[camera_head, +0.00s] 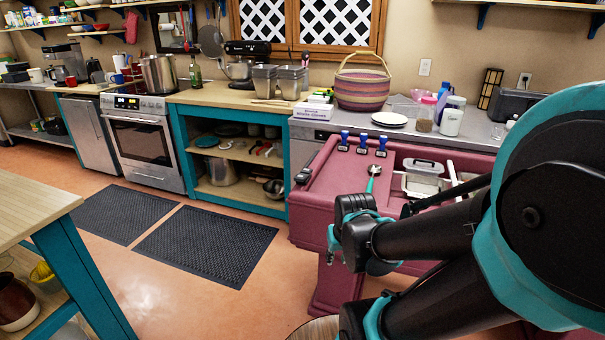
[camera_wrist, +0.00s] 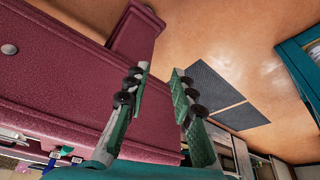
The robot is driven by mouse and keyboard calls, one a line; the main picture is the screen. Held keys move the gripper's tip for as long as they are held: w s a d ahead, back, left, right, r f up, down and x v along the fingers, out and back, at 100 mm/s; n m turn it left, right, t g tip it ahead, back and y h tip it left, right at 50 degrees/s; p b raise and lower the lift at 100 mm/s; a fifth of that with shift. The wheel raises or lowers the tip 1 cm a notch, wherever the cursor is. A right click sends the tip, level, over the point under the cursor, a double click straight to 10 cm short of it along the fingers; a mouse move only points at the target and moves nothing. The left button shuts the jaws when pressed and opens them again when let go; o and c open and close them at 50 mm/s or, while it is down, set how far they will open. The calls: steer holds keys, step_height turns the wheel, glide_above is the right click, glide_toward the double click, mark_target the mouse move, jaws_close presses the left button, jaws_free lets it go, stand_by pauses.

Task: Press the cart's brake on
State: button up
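The maroon cart (camera_head: 320,195) stands at the right in the head view, partly hidden by my arm. Its maroon side fills the left of the wrist view (camera_wrist: 60,70). A small black piece (camera_head: 303,175) sits at the cart's left top edge; I cannot tell whether it belongs to the brake. No brake can be made out with certainty. My gripper (camera_wrist: 162,70) is open and empty, its two green-padded fingers apart beside the cart's side. In the head view my wrist is in front of the cart, and the fingers are mostly hidden.
A wooden-topped island (camera_head: 30,205) stands at the left. Dark mats (camera_head: 205,245) lie on open floor between. A counter with a basket (camera_head: 362,90) runs behind.

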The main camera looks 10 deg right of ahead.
steer(key=w+a+r+m, duration=0.1)
steer(key=w+r, duration=0.2)
steer(key=w, duration=0.1)
steer(key=w+r+h, duration=0.1)
steer(key=w+r, duration=0.3)
steer(key=w, duration=0.1)
steer(key=w+a+r+m, duration=0.1)
steer(key=w+r, duration=0.3)
steer(key=w, duration=0.1)
steer(key=shift+a+m+t+h, duration=0.3)
steer(key=shift+h, duration=0.1)
jaws_close()
steer(key=w+a+r+m+t+h, duration=0.1)
steer(key=w+a+r+m, duration=0.1)
steer(key=w+a+r, duration=0.4)
steer(key=w+r, duration=0.5)
steer(key=r, duration=0.1)
steer(key=shift+w+a+r+m+t+h, duration=0.2)
steer(key=shift+a+r+m+t+h, duration=0.1)
steer(key=shift+a+m, duration=0.1)
